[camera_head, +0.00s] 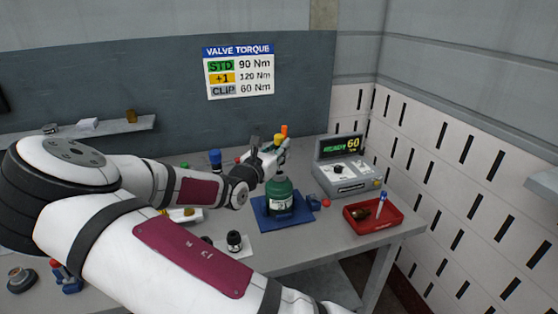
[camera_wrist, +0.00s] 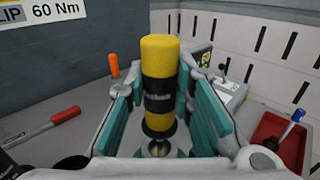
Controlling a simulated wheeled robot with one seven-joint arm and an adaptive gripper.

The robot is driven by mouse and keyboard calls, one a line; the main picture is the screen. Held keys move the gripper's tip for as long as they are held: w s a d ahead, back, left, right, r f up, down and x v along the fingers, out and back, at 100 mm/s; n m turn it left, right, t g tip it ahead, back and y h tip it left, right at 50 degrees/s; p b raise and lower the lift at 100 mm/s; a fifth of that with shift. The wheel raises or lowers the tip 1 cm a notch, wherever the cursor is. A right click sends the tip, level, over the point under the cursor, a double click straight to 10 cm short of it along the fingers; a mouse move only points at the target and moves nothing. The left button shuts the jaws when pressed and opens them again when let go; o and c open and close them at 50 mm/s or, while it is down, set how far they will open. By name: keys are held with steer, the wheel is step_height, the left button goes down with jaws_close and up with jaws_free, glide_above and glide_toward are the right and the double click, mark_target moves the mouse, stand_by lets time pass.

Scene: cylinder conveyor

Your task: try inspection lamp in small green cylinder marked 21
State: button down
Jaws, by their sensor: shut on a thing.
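A yellow lamp with a black band and black collar (camera_wrist: 159,60) stands upright between the teal pads of my gripper (camera_wrist: 163,115) in the wrist view. My gripper is shut on it. A metallic part shows just below the collar; I cannot tell whether it belongs to the lamp. In the head view my gripper (camera_head: 266,157) is close behind and above the small green cylinder (camera_head: 279,188). The cylinder stands upright on a blue mat (camera_head: 262,222) and has a white label, too small to read. The lamp's lower end and any contact with the cylinder are hidden.
A grey device with a lit display reading 60 (camera_head: 347,170) stands at the back right. A red tray (camera_head: 352,218) with a blue-capped pen is at the right edge. A blue-capped item (camera_head: 215,160) stands behind my arm. A red-handled tool (camera_wrist: 62,116) lies left.

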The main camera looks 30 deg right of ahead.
steer(key=shift+r+p, duration=2.3)
steer(key=shift+r, duration=2.7)
steer(key=shift+f, duration=0.1)
